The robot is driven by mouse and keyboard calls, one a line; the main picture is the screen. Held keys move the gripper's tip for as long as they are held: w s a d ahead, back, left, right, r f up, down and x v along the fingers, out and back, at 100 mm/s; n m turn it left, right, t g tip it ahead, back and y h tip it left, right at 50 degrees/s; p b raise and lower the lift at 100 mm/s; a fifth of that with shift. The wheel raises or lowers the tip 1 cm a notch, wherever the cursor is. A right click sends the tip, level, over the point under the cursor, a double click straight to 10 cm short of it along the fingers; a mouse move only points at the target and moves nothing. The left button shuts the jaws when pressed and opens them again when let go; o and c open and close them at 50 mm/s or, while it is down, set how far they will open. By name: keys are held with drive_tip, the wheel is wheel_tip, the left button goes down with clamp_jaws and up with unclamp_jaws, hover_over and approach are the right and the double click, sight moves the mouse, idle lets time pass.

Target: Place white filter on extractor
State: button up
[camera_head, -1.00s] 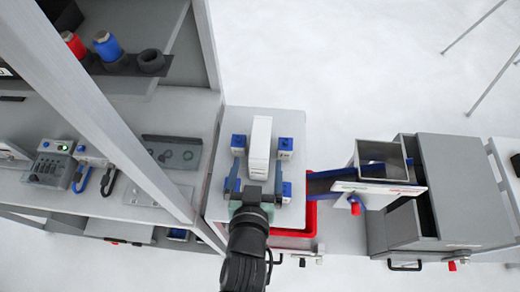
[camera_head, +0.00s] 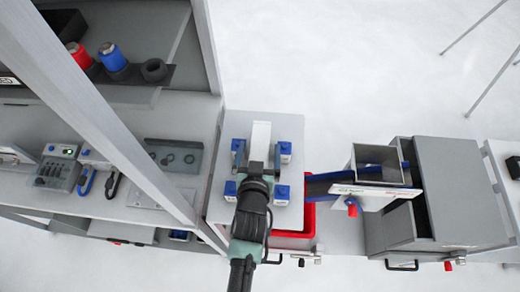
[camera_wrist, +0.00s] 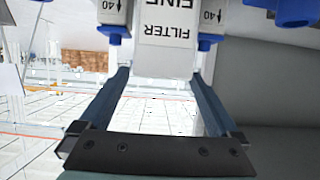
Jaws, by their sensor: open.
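The white filter (camera_head: 261,138) is a tall white block on the small white-topped table, among several blue-capped white posts. Its face with the upside-down words "FILTER" and "FINE" shows in the wrist view (camera_wrist: 166,42). My gripper (camera_head: 258,155) is open, with its two dark fingers reaching toward the near end of the filter, one on each side in the head view. Contact cannot be told. I cannot tell for sure which unit is the extractor.
A grey machine (camera_head: 462,185) with an open metal hopper (camera_head: 378,155) stands to the right. A shelf post (camera_head: 105,110) and a bench with small devices are on the left. Blue-capped posts (camera_head: 283,192) stand close around the filter.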

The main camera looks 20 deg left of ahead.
sight(260, 144)
drive_tip(key=shift+x, duration=1.75)
clamp_jaws()
